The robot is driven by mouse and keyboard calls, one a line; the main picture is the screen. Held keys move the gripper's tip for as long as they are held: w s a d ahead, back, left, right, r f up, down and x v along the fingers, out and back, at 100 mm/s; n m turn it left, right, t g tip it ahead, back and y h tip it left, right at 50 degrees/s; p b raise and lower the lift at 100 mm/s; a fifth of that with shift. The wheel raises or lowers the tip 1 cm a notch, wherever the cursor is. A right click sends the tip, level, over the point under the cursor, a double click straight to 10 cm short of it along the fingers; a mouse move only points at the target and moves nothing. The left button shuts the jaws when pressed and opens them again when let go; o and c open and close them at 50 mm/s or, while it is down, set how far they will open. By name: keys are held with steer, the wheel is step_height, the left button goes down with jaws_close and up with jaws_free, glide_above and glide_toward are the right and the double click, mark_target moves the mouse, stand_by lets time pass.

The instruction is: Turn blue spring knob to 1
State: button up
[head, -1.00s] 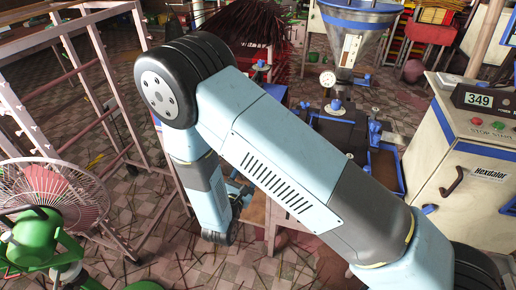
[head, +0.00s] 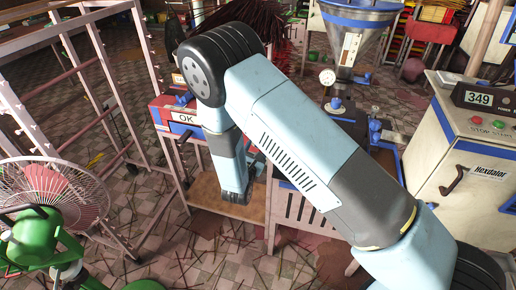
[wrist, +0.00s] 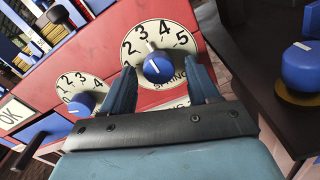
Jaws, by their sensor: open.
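The blue spring knob (wrist: 158,67) sits on a round cream dial (wrist: 147,38) on a red panel in the wrist view. Numbers 2 to 5 show around it, and "SPRING" is partly readable below.
A second blue knob (wrist: 82,103) on a smaller numbered dial is close by on the left. A larger blue knob (wrist: 302,68) stands at the right on a dark surface. The red machine with an OK label (head: 185,118) stands beside a pink rack (head: 82,75). A fan (head: 45,190) is front left.

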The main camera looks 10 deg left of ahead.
steer(key=shift+w, duration=0.2)
steer(key=c, duration=1)
